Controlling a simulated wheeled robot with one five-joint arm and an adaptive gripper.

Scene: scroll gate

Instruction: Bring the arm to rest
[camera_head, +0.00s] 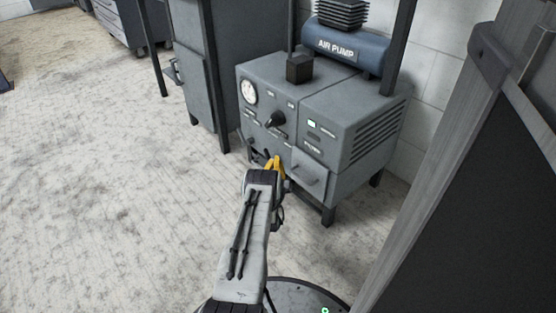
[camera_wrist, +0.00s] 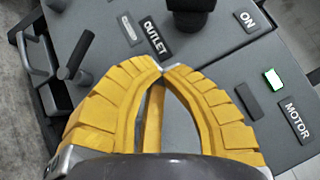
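My arm (camera_head: 246,240) reaches forward from the bottom of the head view toward the front of a grey pump machine (camera_head: 345,125). My yellow gripper (camera_head: 275,162) is at the lower front of the machine. In the wrist view the curved yellow fingers of my gripper (camera_wrist: 162,70) meet at their tips, with nothing seen between them. They are in front of the panel, near the OUTLET label (camera_wrist: 155,37). Whether they touch the panel cannot be told.
The panel carries a gauge (camera_head: 249,92), a black knob (camera_head: 275,119) and a lit green indicator (camera_head: 312,124). A black handle (camera_wrist: 76,55) sticks out left of the fingers. A dark cabinet (camera_head: 470,190) stands at right. The floor at left (camera_head: 100,190) is clear.

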